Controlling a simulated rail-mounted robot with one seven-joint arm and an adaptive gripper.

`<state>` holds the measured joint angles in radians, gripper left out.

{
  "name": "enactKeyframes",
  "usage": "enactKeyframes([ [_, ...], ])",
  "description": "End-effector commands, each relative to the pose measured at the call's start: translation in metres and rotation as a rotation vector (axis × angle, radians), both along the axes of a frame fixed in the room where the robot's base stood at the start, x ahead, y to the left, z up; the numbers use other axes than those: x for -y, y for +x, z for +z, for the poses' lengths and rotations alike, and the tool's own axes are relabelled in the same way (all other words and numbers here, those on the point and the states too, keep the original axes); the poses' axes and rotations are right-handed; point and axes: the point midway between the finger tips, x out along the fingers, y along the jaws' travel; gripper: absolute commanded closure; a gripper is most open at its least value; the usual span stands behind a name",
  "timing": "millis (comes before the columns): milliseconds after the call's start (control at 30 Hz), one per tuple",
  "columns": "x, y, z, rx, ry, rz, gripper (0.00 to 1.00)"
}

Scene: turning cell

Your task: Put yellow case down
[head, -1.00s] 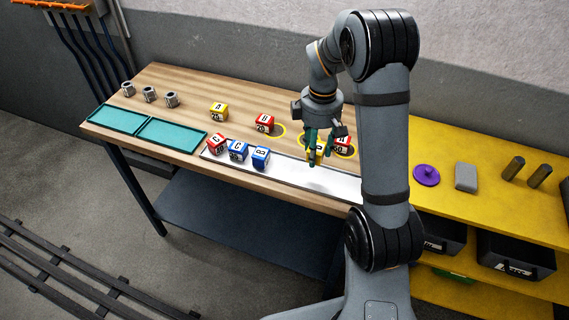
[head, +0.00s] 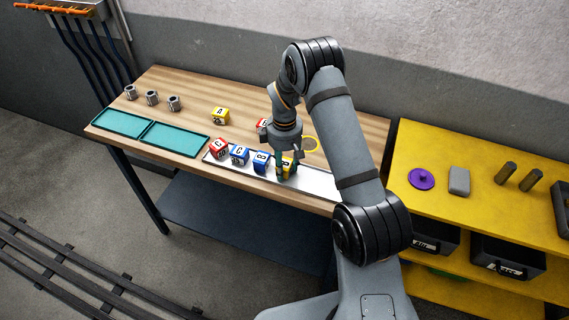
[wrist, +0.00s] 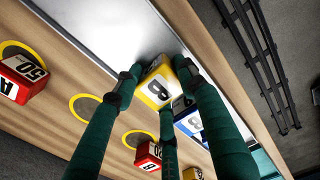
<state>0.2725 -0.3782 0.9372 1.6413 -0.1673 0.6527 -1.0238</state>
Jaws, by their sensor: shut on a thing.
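The yellow case (head: 287,171) is between the green fingers of my gripper (head: 286,163), at the white strip tray (head: 322,184). It stands just right of the blue cases (head: 261,163) (head: 239,156) and the red C case (head: 219,149) in that row. The wrist view shows the yellow case (wrist: 155,88) with its lettered face, my gripper (wrist: 160,85) shut around it, and a blue case close beside it (wrist: 190,122). I cannot tell whether its underside touches the tray. Another yellow case (head: 220,115) stands at the back of the wooden table.
An empty yellow ring (head: 311,143) marks the table. Teal trays (head: 172,139) and metal parts (head: 152,98) are left. The strip tray's right part is bare.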

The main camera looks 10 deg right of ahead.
Motion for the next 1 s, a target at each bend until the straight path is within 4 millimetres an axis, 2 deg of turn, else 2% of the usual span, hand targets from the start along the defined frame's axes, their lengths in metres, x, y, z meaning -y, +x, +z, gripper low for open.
enactKeyframes([
  [267, 0.000, 0.000, -0.004, 0.000, 0.000, 0.000, 0.90],
  [300, 0.000, 0.000, -0.004, 0.000, 0.000, 0.000, 0.59],
  [400, 0.000, 0.000, -0.003, 0.000, 0.000, 0.000, 0.53],
  [767, 0.000, 0.000, 0.001, 0.000, 0.000, 0.000, 0.52],
  [867, 0.000, 0.001, 0.010, 0.004, 0.001, -0.001, 0.52],
  [1000, 0.000, 0.002, 0.036, 0.006, 0.000, 0.000, 0.52],
])
